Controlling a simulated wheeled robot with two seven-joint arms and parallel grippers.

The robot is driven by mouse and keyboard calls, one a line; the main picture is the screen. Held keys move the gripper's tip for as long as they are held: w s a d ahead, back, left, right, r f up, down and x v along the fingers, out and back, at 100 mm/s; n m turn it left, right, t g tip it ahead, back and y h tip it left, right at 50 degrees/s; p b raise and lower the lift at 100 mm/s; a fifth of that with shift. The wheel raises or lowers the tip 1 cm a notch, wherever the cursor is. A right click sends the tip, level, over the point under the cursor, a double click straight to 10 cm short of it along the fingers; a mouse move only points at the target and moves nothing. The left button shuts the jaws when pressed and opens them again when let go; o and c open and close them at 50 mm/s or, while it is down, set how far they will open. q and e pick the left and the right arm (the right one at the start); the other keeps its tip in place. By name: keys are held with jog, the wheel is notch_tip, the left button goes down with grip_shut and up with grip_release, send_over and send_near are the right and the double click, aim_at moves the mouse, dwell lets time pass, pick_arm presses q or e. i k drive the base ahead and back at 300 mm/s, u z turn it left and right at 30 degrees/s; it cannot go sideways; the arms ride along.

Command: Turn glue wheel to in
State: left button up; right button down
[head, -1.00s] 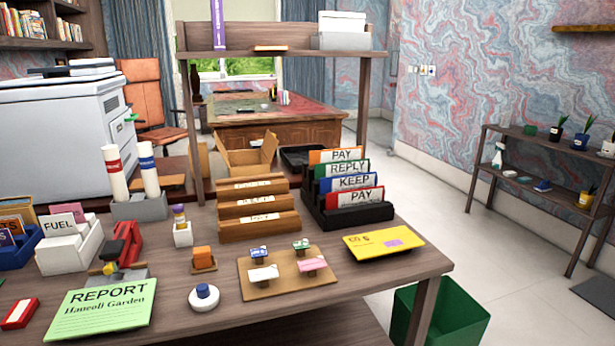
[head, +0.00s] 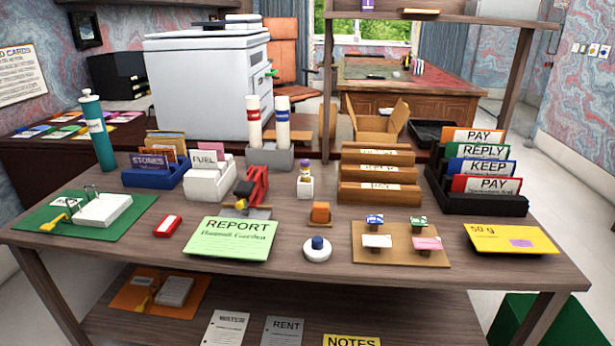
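No part is clearly marked as a glue wheel. A small white stand (head: 305,187) in the middle of the desk holds a short stick (head: 305,169) with a purple and yellowish top, which looks like a glue stick. It stands upright. Any wheel on it is too small to make out. In front of it, a round white piece with a blue knob (head: 317,248) sits near the desk's front edge. I cannot tell its setting. Neither of my grippers is in view.
The wooden desk (head: 320,275) also bears a green report sheet (head: 232,239), a stamp board (head: 400,256), a yellow envelope (head: 510,240), a red stapler (head: 256,187) and a black file rack (head: 480,205). A green mat (head: 60,219) lies at the left. A lower shelf holds papers.

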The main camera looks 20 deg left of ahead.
aim_at(305, 163)
jog(key=k, duration=0.85)
jog(key=z, duration=0.55)
jog(key=i, duration=0.3)
jog(key=u, duration=0.8)
jog(key=i, duration=1.1)
jog(key=u, duration=1)
